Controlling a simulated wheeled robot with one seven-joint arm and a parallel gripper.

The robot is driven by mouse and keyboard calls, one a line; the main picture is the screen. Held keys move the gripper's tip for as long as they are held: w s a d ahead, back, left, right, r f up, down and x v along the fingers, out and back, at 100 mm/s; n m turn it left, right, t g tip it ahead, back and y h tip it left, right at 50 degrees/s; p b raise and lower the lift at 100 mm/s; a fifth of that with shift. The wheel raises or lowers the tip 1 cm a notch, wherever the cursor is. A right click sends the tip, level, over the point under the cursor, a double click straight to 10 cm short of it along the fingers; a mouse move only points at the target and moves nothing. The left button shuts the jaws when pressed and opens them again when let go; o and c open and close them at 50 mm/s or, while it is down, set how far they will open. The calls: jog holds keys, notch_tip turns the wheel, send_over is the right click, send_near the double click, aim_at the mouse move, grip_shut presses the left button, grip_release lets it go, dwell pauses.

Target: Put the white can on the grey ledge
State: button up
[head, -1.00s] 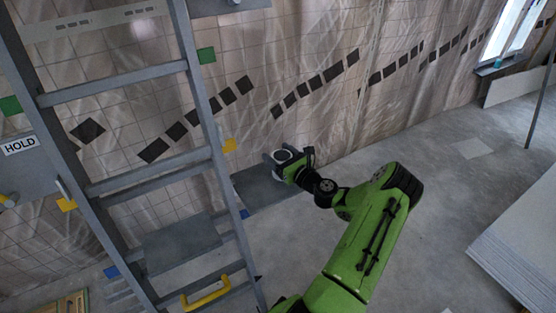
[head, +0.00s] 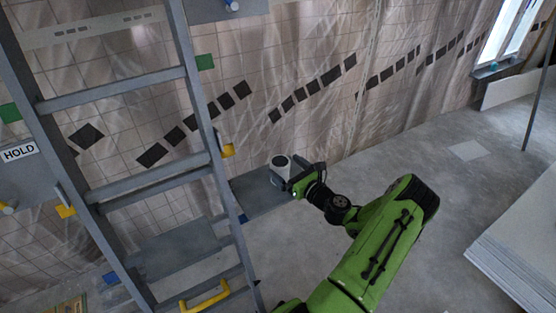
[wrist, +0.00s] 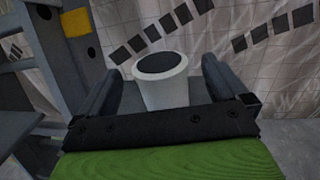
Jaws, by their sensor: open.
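The white can (head: 281,167), with a dark round top, stands upright on the grey ledge (head: 256,193) to the right of the ladder. It also shows in the wrist view (wrist: 162,82), between the two dark fingers. My gripper (head: 292,176) is open at the right side of the can, with its fingers on either side of it. In the wrist view a gap shows between the can and each finger of my gripper (wrist: 160,85). The can's base is partly hidden by the gripper body in the wrist view.
A grey ladder (head: 150,185) with a yellow handle (head: 205,297) stands left of the ledge. A panel marked HOLD (head: 20,152) is at the far left. The tiled wall (head: 300,60) is behind the ledge. Floor to the right is clear up to stacked boards (head: 520,255).

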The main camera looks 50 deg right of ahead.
jog(key=s+a, duration=0.1)
jog(key=s, duration=0.6)
jog(key=shift+p, duration=0.35)
jog(key=shift+w, duration=0.1)
jog(key=w+a+r+n+g+y+p, duration=0.2)
jog(key=w+a+r+n+g+y, duration=0.3)
jog(key=a+n, duration=0.75)
jog(key=w+a+r+n+g+y+p, duration=0.1)
jog(key=a+r+n+g+y+p, duration=0.2)
jog(key=a+r+n+g, duration=0.65)
jog(key=s+a+r+n+t+h+p, duration=0.1)
jog(key=s+a+r+n+h+p, duration=0.1)
jog(key=s+a+r+n, duration=0.4)
jog(key=s+a+r+n+t+h+p, duration=0.1)
jog(key=s+a+r+n+h+p, duration=0.1)
jog(key=s+a+r+n, duration=0.5)
jog(key=s+r+n+h, duration=0.1)
jog(key=s+n, duration=0.1)
jog(key=s, duration=0.2)
jog(key=shift+s+a+n, duration=0.15)
jog(key=shift+s+n, duration=0.1)
jog(key=shift+n, duration=0.15)
